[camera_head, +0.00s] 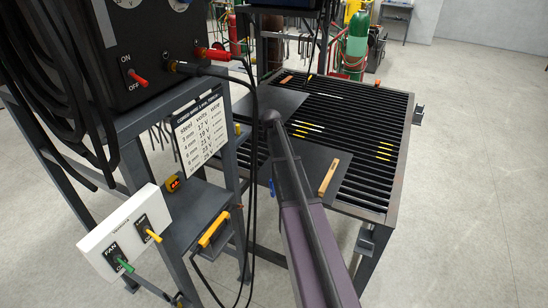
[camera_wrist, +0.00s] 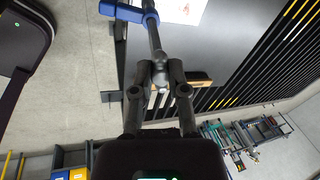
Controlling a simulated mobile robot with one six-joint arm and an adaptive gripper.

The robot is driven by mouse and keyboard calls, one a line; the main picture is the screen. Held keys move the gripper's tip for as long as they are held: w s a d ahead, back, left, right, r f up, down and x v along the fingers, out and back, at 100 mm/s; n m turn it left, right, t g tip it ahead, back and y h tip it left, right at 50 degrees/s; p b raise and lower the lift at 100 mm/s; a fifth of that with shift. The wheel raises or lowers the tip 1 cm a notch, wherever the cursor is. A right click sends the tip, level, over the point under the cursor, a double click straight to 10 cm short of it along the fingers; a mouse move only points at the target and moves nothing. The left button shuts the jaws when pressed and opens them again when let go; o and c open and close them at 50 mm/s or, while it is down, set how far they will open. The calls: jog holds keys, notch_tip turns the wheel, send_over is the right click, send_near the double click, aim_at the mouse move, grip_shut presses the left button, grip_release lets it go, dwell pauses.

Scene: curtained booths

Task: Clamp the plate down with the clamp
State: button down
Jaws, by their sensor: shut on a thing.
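The clamp (camera_wrist: 153,32) is a dark bar with blue parts, at the top of the wrist view. My gripper (camera_wrist: 159,76) is shut on the lower end of this bar. The clamp reaches over the edge of a dark grey plate (camera_wrist: 208,40); I cannot tell whether it touches the plate. In the head view a dark plate (camera_head: 308,155) lies on the slatted table (camera_head: 393,150), partly behind my arm. A small blue part of the clamp (camera_head: 271,187) shows left of my arm there; my gripper is hidden.
A tan block (camera_head: 328,178) lies on the near plate. Another dark plate (camera_head: 275,103) lies farther back left. A welding machine (camera_head: 135,60) on a stand, with hanging cables, is close on the left. The floor right of the table is clear.

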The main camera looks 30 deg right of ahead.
jog(key=m, duration=0.4)
jog(key=shift+a+m, duration=0.1)
jog(key=shift+m, duration=0.3)
jog(key=m, duration=0.4)
jog(key=shift+m, duration=0.4)
jog(key=c, duration=0.6)
grip_release()
jog(key=shift+r, duration=0.1)
jog(key=shift+p+v, duration=1.45)
jog(key=shift+p, duration=0.05)
jog(key=shift+n, duration=0.3)
